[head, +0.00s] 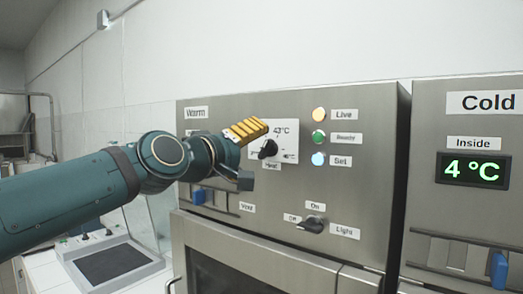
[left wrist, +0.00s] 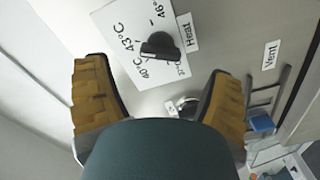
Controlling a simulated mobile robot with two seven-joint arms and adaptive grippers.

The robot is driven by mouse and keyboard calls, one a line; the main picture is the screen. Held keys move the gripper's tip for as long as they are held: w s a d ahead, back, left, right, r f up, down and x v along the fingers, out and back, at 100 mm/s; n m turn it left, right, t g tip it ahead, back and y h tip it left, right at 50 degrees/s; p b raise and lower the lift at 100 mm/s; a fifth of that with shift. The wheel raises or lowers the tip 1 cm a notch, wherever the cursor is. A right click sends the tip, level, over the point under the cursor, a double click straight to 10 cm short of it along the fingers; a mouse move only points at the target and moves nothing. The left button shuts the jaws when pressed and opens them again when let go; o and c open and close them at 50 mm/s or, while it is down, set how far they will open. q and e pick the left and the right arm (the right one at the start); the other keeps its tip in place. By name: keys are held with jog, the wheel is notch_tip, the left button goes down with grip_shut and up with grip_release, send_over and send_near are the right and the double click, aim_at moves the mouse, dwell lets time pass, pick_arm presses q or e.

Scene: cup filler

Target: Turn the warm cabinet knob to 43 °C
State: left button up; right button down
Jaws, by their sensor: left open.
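The warm cabinet knob (head: 268,149) is black and sits on a white dial plate (head: 285,133) below the "Warm" label (head: 196,113). In the left wrist view the knob (left wrist: 160,46) shows with 40, 43 and 46 °C marks around it and a "Heat" label beside it. I cannot tell which mark it points to. My left gripper (head: 249,154) is open in front of the dial, partly covering it. In the left wrist view its ridged yellow fingers (left wrist: 158,98) are apart, with the knob beyond the gap, and nothing is between them. My right gripper is not in view.
A light switch knob (head: 312,226) with Off and On labels sits lower on the panel. Live, Ready and Set lamps (head: 319,137) are to the right of the dial. A blue slider (head: 198,196) is below left. The cold cabinet display (head: 472,170) reads 4 °C.

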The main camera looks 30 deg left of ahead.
pick_arm(q)
jog(key=s, duration=0.6)
jog(key=shift+s+a, duration=0.2)
jog(key=shift+s, duration=0.2)
